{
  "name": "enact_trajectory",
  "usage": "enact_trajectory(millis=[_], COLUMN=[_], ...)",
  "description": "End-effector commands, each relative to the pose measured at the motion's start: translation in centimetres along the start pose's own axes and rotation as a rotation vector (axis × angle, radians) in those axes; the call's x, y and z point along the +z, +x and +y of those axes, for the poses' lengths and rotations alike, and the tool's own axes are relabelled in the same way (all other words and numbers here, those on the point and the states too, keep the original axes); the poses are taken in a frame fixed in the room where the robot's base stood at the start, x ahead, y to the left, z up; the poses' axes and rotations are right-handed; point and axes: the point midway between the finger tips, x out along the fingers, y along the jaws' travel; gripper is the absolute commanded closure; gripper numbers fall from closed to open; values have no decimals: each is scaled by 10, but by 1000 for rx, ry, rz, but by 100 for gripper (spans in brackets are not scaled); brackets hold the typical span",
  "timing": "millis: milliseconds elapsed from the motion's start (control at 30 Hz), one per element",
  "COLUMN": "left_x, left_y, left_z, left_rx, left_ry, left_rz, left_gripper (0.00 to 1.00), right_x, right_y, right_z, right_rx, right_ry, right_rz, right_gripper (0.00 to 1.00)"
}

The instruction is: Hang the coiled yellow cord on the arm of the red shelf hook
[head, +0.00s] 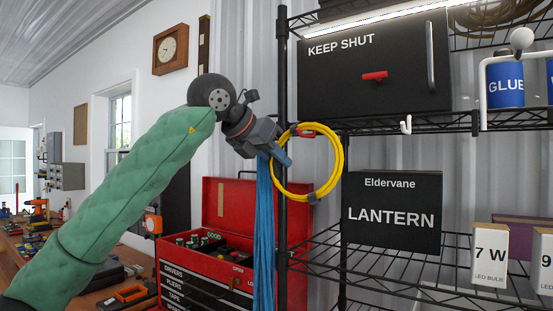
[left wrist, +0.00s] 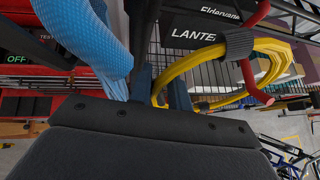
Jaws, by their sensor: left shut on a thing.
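The coiled yellow cord (head: 341,160) hangs upright as a loop beside the black shelf post, with dark bands on it. My left gripper (head: 284,156) is shut on the left side of the coil; in the left wrist view the yellow cord (left wrist: 205,62) runs between its fingers (left wrist: 160,92). The red shelf hook (head: 306,132) shows at the top of the loop. In the left wrist view the red hook (left wrist: 249,76) crosses close to the cord and its dark band. I cannot tell whether the cord rests on its arm. My right gripper is out of view.
A blue hank (head: 263,235) hangs just left of and below my gripper; it is close in the left wrist view (left wrist: 88,38). A white hook (head: 405,125) is further right. A black LANTERN box (head: 393,190) stands behind. A red toolbox (head: 222,290) is lower left.

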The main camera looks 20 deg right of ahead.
Motion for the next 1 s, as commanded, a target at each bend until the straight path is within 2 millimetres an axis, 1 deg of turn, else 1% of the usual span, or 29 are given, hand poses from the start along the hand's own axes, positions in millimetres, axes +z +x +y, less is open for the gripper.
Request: enact_trajectory(millis=[67, 100, 167, 200, 400, 533, 867, 1000], left_x=[0, 0, 0, 0, 0, 1, 0, 0], left_y=[0, 0, 0, 0, -1, -1, -1, -6], left_z=[0, 0, 0, 0, 1, 2, 2, 3], left_rx=[0, 0, 0, 0, 2, 2, 3, 5], left_ry=[0, 0, 0, 0, -1, -2, -3, -3], left_rz=[-1, -1, -1, -1, -1, -2, -1, -2], left_gripper=[100, 76, 64, 56, 56, 56, 56, 56], right_x=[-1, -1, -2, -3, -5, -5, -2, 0], right_y=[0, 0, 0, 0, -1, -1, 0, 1], right_z=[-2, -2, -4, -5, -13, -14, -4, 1], right_rx=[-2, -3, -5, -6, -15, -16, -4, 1], right_ry=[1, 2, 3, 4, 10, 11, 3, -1], right_rz=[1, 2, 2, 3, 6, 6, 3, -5], right_gripper=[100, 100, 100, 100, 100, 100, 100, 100])
